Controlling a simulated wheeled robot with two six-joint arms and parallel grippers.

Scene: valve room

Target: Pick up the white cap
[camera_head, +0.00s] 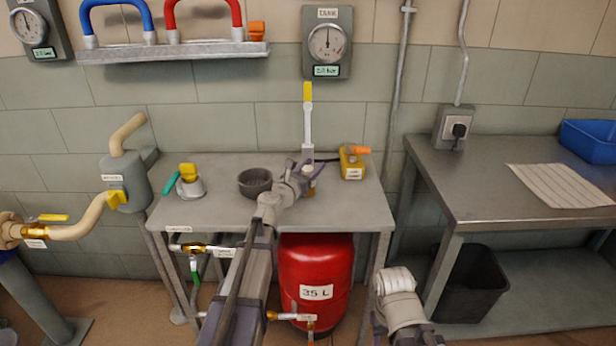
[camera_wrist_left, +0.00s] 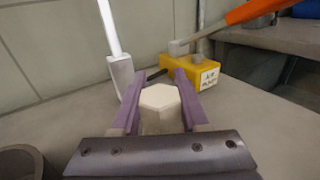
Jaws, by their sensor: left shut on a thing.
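The white cap (camera_wrist_left: 160,98) is a pale hexagonal piece between the two purple fingers of my left gripper (camera_wrist_left: 157,92) in the left wrist view. In the head view my left gripper (camera_head: 305,174) is over the middle of the small metal table, shut on the cap (camera_head: 309,170). A brassy part shows just below the cap in the head view. The fingers hide the cap's sides, and I cannot tell whether the cap is clear of what is under it. My right gripper is not in view; only part of that arm shows at the lower right.
A dark bowl (camera_head: 255,181) stands left of the gripper. A yellow block with an orange lever (camera_head: 352,165) is close on its right. A white upright handle with a yellow tip (camera_head: 308,115) stands behind. A red tank (camera_head: 316,275) is under the table (camera_head: 222,215).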

